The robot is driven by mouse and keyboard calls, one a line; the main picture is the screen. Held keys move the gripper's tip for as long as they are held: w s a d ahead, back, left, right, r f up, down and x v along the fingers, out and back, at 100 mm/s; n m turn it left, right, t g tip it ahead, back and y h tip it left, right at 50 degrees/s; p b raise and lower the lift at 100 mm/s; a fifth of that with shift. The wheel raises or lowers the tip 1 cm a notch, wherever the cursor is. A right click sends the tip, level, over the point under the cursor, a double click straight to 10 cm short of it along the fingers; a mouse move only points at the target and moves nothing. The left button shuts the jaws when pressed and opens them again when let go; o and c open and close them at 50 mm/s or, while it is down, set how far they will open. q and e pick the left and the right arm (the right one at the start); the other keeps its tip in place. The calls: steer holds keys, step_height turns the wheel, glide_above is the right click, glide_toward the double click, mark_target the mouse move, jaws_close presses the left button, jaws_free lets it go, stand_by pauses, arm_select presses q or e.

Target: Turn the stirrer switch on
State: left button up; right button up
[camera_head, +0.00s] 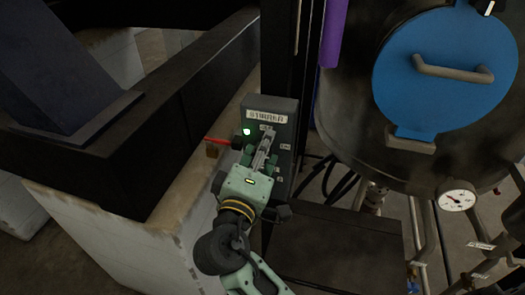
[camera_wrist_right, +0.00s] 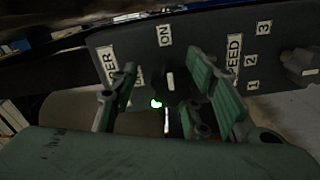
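The grey stirrer control box (camera_head: 272,104), with a label on its upper face, stands upright beside the wall. My right gripper (camera_head: 264,150) is in front of its face in the head view. In the right wrist view, my right gripper (camera_wrist_right: 168,95) has its two fingers apart. A dark knob with a white mark (camera_wrist_right: 171,84) shows between them; I cannot tell whether the fingers touch it. An "ON" label (camera_wrist_right: 165,36) lies just above the knob in that picture. A lit green light (camera_head: 246,131) shows by the box's left side. My left gripper is not in view.
A second knob (camera_wrist_right: 300,66) sits by the "SPEED" markings. A large steel vessel (camera_head: 355,135) with a blue cover (camera_head: 445,95) and a gauge (camera_head: 457,200) stands at right. Dark steel beams (camera_head: 190,125) and a pale wall (camera_head: 140,235) are at left.

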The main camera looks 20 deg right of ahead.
steer(key=shift+f, duration=0.2)
